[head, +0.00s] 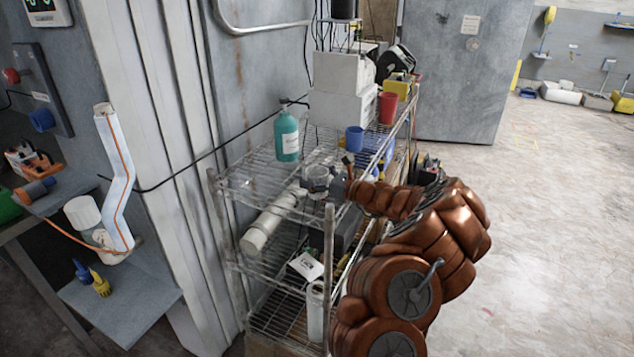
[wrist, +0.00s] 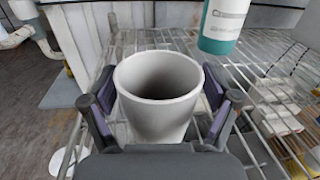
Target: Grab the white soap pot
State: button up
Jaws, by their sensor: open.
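A white pot (wrist: 158,112), round and open at the top, stands upright between the fingers of my gripper (wrist: 160,95) in the wrist view. One finger is on its left and one on its right, with a visible gap at the left; contact on the right is hard to tell. In the head view the pot (head: 318,180) looks greyish on the upper wire shelf, at the tip of my gripper (head: 336,180). My gripper is open around the pot. The pot's lower part is hidden by my gripper in the wrist view.
A teal bottle (head: 287,136) stands behind the pot on the wire shelf (head: 250,182). A blue cup (head: 354,139), a red cup (head: 388,107) and white boxes (head: 340,90) are farther back. A shelf post (head: 329,270) rises at the front. Open floor lies right.

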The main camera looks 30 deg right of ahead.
jog(key=shift+w+a, duration=0.25)
jog(key=shift+w, duration=0.3)
jog(key=shift+c, duration=0.2)
jog(key=c, duration=1)
